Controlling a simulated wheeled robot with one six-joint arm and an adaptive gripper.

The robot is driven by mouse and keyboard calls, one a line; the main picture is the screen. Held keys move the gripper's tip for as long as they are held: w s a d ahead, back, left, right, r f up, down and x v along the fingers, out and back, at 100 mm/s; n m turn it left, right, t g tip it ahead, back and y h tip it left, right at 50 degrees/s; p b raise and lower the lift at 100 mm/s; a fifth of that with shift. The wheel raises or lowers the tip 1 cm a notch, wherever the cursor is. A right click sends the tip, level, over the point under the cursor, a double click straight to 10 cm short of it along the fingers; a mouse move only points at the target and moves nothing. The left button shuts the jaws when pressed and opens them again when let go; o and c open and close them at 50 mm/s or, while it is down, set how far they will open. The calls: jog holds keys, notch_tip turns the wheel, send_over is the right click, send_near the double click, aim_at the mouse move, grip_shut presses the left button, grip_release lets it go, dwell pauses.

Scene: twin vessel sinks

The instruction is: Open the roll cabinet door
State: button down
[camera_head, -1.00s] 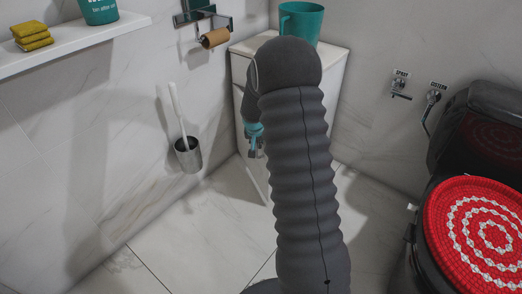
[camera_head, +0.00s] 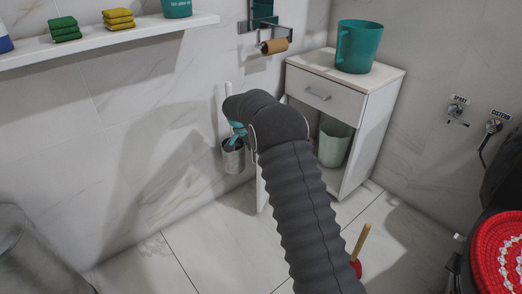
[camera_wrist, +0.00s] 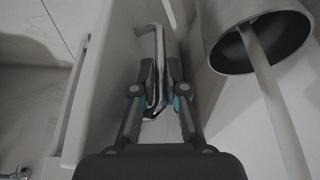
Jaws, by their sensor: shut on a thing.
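The white roll cabinet (camera_head: 372,125) stands against the wall right of centre in the head view. Its lower compartment is open and shows a pale green bin inside. The door (camera_head: 262,194) is swung out to the left, mostly hidden behind my arm; its white panel (camera_wrist: 112,62) fills the left of the wrist view. My gripper (camera_wrist: 156,88) is shut on the metal door handle (camera_wrist: 157,45). In the head view my gripper (camera_head: 237,133) is partly hidden by my wrist, in front of the toilet brush holder.
The metal brush holder (camera_head: 233,158) with its white brush is close beside my gripper; it also shows at the wrist view's upper right (camera_wrist: 262,38). A teal mug (camera_head: 358,47) stands on the cabinet. A red plunger (camera_head: 356,267) and a black toilet are at right.

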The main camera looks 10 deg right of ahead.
jog(key=shift+w+a+r, duration=0.15)
jog(key=shift+w+a, duration=0.2)
jog(key=shift+a, duration=0.05)
jog(key=c, duration=1.5)
grip_release()
jog(key=v, duration=1.2)
